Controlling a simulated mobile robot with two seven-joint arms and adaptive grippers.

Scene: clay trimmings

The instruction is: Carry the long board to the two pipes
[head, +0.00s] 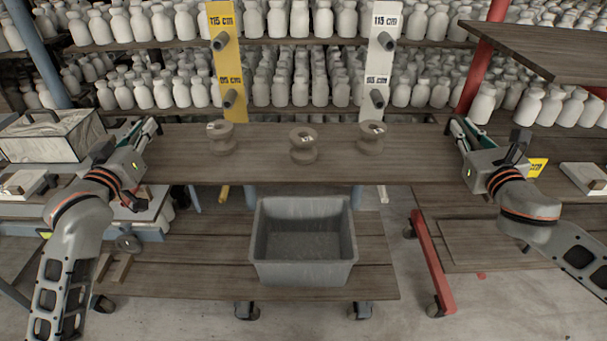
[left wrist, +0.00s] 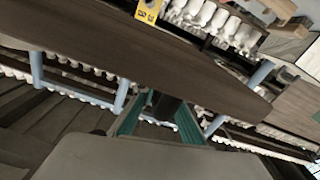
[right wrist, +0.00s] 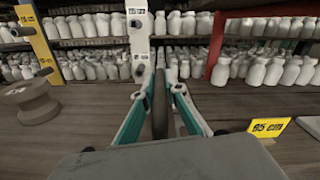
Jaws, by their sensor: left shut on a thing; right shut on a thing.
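The long dark wooden board (head: 250,171) spans level between my two grippers. Three brown spools stand on it: one left (head: 221,138), one in the middle (head: 304,146), one right (head: 371,137). My left gripper (head: 150,127) is shut on the board's left end; the left wrist view shows the board (left wrist: 130,45) close by. My right gripper (head: 459,130) is shut at the right end. Grey pipes stick out of a yellow post (head: 228,68) and a white post (head: 382,68): an upper pair (head: 220,41) (head: 388,41) and a lower pair (head: 231,98) (head: 377,98). The board is apart from them in the picture.
Shelves of white bottles (head: 290,92) fill the back. A grey bin (head: 303,272) stands on a low wheeled wooden platform (head: 200,280) below the board. A wooden shelf (head: 545,45) with red uprights is at the right. A lidded box (head: 62,137) stands at the left.

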